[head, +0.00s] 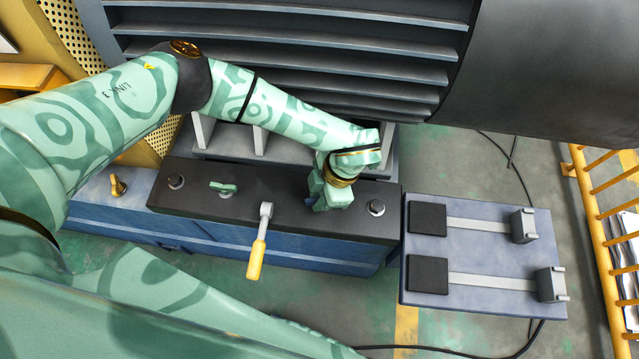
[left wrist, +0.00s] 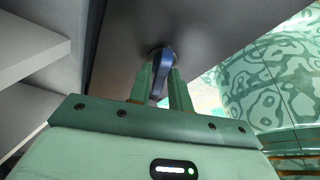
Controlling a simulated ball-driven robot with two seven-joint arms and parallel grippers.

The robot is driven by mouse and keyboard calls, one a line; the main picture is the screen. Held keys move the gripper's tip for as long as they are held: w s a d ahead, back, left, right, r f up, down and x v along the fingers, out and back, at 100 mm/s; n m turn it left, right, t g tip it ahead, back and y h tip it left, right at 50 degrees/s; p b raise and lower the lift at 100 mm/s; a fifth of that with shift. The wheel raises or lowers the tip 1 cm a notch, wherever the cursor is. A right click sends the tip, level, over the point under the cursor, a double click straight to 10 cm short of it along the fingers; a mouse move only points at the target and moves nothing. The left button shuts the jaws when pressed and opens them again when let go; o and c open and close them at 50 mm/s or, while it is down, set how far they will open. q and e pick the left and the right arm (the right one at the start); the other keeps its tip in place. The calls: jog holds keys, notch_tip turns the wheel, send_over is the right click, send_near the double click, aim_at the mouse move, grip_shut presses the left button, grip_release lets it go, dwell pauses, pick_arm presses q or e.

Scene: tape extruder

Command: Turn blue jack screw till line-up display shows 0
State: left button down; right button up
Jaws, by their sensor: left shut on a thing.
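My left gripper (head: 330,198) reaches down to the right part of the dark top plate (head: 290,222) of the blue base. In the left wrist view its two green fingers (left wrist: 161,84) are shut on a blue lever-like piece, the blue jack screw (left wrist: 161,64), which sits against the dark plate. No line-up display shows in either view. My right gripper is not in view.
A yellow-handled ratchet (head: 257,250) stands out over the plate's front edge. A green handle (head: 222,187) and bolt heads (head: 376,207) sit on the plate. Grey slats (head: 300,53) rise behind. A blue clamp table (head: 480,270) and yellow railing (head: 592,230) are right.

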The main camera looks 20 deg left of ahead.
pick_arm(q)
jog(key=shift+w, duration=0.1)
jog(key=shift+r+m+t+p, duration=0.25)
jog(key=shift+m+p, duration=0.2)
jog(key=shift+m, duration=0.65)
jog(key=shift+f+m+t+y, duration=0.2)
jog(key=shift+m+t+y, duration=0.05)
jog(key=shift+m+y, duration=0.05)
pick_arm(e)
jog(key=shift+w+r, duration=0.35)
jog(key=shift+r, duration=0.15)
pick_arm(q)
jog(key=shift+p, duration=0.3)
jog(key=c, duration=1.6)
grip_release()
jog(key=shift+o, duration=1.1)
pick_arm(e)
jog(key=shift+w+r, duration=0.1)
